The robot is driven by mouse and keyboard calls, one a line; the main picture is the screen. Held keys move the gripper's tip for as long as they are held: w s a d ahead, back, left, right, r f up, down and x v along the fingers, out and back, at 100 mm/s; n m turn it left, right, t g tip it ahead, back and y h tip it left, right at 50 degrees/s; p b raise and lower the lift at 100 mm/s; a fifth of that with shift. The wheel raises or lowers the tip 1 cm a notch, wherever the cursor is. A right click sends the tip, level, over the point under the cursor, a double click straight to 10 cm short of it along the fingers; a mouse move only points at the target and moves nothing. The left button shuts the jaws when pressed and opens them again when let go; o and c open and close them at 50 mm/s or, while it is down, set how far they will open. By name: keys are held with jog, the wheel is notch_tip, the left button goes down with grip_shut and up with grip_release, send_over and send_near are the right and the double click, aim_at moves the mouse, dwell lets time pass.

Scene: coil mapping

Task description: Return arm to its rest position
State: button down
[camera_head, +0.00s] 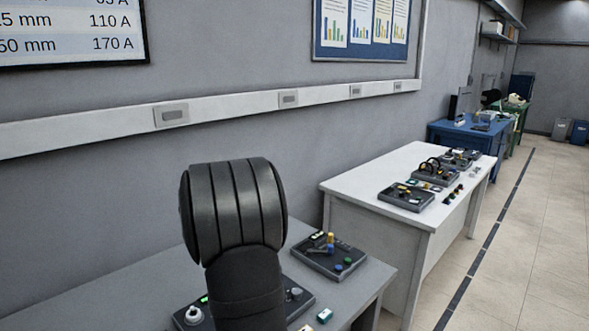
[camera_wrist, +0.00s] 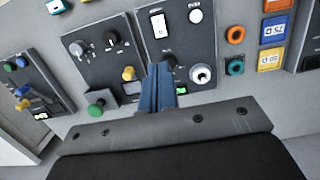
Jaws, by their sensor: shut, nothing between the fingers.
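My gripper shows in the wrist view (camera_wrist: 160,72). Its two blue fingers are shut together with nothing between them. They appear in front of dark control panels, close to the gap between the middle panel (camera_wrist: 108,62) and the panel to its right (camera_wrist: 183,50). I cannot tell whether the tips touch anything. A black part of my arm stands up in the foreground of the head view, over the near grey table (camera_head: 130,285). It hides part of a dark panel there, and the gripper itself does not show in that view.
Knobs stick up from the panels, including a white-rimmed knob (camera_wrist: 201,75) and a green one (camera_wrist: 96,109). Another panel (camera_head: 318,262) sits on the table's right side. A white table (camera_head: 365,170) with several devices stands beyond. The wall is behind; floor (camera_head: 540,220) is clear at right.

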jog(key=shift+s+f, duration=0.1)
jog(key=shift+f, duration=1.25)
jog(key=c, duration=2.2)
grip_release()
